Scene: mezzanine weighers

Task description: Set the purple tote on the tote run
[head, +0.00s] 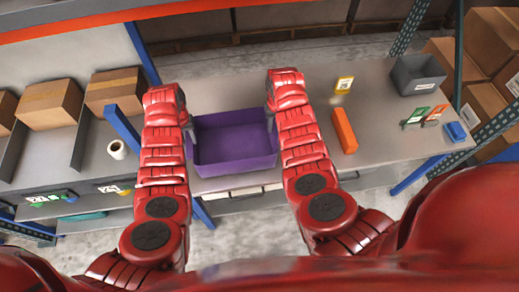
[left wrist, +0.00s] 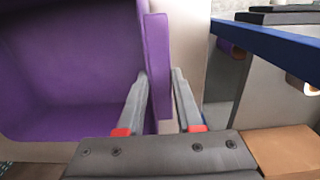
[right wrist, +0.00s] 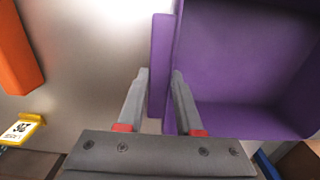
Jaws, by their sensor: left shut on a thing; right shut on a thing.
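The purple tote (head: 235,143) is upright and looks empty, between my two arms at the front of the grey bench top (head: 230,95). I cannot tell whether it touches the surface. My left gripper (head: 187,130) is shut on its left wall; the left wrist view shows that wall (left wrist: 157,65) between the fingers (left wrist: 160,78). My right gripper (head: 271,112) is shut on its right wall; the right wrist view shows that wall (right wrist: 160,60) between the fingers (right wrist: 160,78). The tote's underside is hidden. No surface is plainly marked as the tote run.
A grey bin (head: 417,74) stands farther right, near a blue item (head: 456,132). A white roll (head: 118,149) and cardboard boxes (head: 50,104) are left, beside a blue post (head: 122,124). Bench behind the tote is clear.

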